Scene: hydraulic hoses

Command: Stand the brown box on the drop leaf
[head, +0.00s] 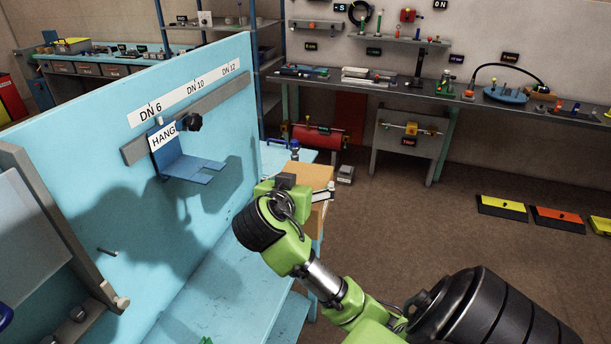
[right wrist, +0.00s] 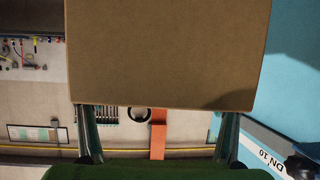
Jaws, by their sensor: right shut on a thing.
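The brown box (head: 308,176) shows in the head view beyond my right gripper (head: 305,190), beside the end of the blue upright panel. In the right wrist view the box (right wrist: 165,55) fills the upper middle, between and above the fingers of the gripper (right wrist: 157,112). The right gripper is shut on the box; the finger contacts are partly hidden. A light blue surface (head: 278,156) shows behind the box, partly covered by the box and my gripper. I cannot tell for sure whether it is the drop leaf. My left gripper is not in view.
The blue panel (head: 95,190) stands left of my arm and carries a rail with a blue forked bracket (head: 190,168) sticking out. A lower blue bench top (head: 225,290) lies below. Open brown floor (head: 430,230) is to the right.

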